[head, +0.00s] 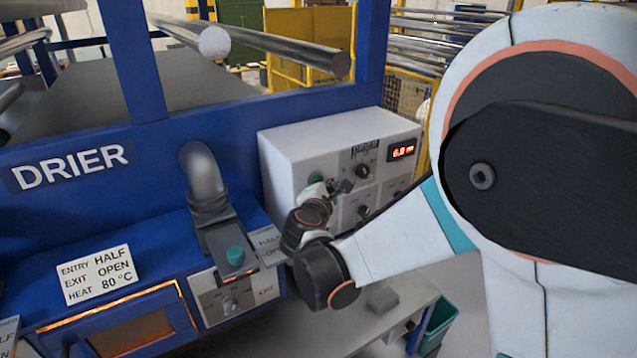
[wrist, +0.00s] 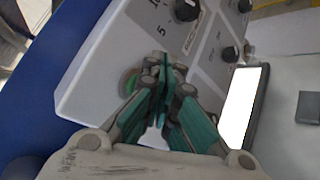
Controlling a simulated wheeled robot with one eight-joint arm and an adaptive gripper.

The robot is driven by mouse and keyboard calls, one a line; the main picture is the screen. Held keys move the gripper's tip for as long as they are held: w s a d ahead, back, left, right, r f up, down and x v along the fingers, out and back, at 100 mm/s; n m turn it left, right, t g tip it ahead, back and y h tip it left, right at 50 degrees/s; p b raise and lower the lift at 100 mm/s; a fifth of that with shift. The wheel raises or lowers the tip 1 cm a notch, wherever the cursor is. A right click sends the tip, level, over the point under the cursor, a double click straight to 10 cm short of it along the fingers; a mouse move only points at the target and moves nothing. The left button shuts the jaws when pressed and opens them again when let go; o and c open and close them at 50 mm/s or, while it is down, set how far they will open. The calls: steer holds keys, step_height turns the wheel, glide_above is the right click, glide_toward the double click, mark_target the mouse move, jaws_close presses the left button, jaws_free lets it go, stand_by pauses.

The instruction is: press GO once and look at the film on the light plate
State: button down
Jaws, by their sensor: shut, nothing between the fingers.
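My gripper (head: 343,186) is shut and empty, in front of the white control box (head: 290,150). In the wrist view its fingertips (wrist: 163,68) are together close to the box face, by a round green button (wrist: 130,82) that they partly hide. I cannot tell whether they touch it. In the head view a green button (head: 316,178) shows on the box, just left of the gripper; I cannot read a GO label there. The bright white light plate (wrist: 243,108) lies at the right in the wrist view; I make out no film on it.
The box has black knobs (head: 362,171) and a lit red display (head: 402,150).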

stand_by(0.4)
steer(key=shift+w+a, duration=0.25)
steer(key=shift+w, duration=0.15)
steer(key=shift+w+a+b, duration=0.3)
steer(key=shift+w+b, duration=0.05)
steer(key=shift+b, duration=0.05)
stand_by(0.8)
stand_by(0.3)
steer(key=shift+s+d, duration=0.5)
steer(key=shift+s, duration=0.25)
steer(key=s+d, duration=0.1)
steer(key=s, duration=0.1)
steer(key=s+d+b, duration=0.1)
steer(key=s, duration=0.1)
steer(key=shift+d, duration=0.4)
stand_by(0.4)
